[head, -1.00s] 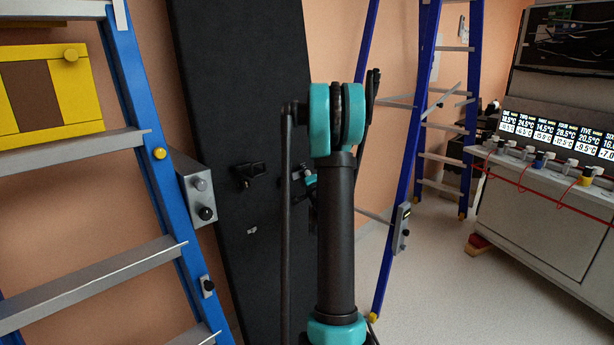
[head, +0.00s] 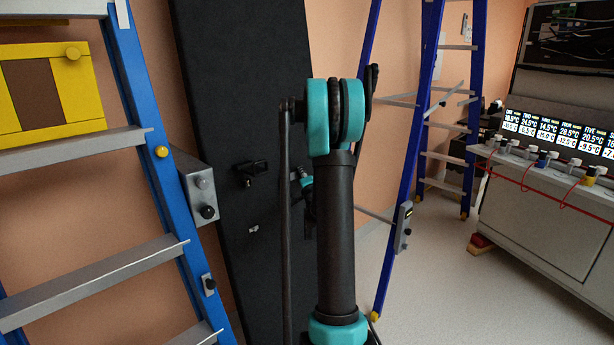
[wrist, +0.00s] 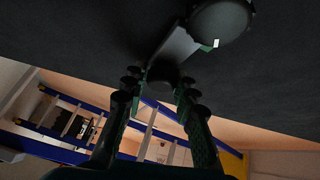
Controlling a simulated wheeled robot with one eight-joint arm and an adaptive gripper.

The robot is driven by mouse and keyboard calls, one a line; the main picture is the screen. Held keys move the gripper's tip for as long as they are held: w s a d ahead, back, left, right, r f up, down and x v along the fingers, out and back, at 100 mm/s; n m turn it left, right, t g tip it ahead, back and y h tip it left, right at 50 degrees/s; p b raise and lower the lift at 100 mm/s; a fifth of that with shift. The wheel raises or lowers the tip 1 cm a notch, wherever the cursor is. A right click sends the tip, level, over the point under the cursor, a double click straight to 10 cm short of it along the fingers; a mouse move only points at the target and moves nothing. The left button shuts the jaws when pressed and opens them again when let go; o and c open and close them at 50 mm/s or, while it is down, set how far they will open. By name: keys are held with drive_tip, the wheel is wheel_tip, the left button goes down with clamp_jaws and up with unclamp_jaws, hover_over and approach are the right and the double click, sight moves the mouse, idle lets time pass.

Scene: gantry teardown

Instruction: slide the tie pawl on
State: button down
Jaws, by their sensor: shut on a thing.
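My gripper (wrist: 158,88) is in the wrist view, its two green and black fingers closed around a small dark round piece (wrist: 166,72). A flat grey bar (wrist: 176,46) extends from beside that piece towards a large dark round knob (wrist: 222,20) against a black surface. I cannot tell whether the held piece touches the bar, or which part is the tie pawl. In the head view my arm hides most of the gripper, which is in front of the tall black panel (head: 235,90). A small black fitting (head: 250,172) sits on the panel, left of the arm.
A blue ladder (head: 150,110) with grey rungs and a grey knobbed box (head: 188,178) stands at left. A yellow panel (head: 75,95) is behind it. Another blue ladder (head: 430,85) stands right of my arm. A grey cabinet (head: 550,205) is far right. Floor between is clear.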

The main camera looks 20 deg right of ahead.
drive_tip(key=c, duration=1.2)
unclamp_jaws()
drive_tip(key=shift+a, duration=0.25)
drive_tip(key=s, duration=0.4)
drive_tip(key=s+a, duration=0.1)
drive_tip(key=s, duration=0.3)
drive_tip(key=s+a, duration=0.1)
drive_tip(key=s, duration=0.3)
drive_tip(key=shift+a, duration=0.1)
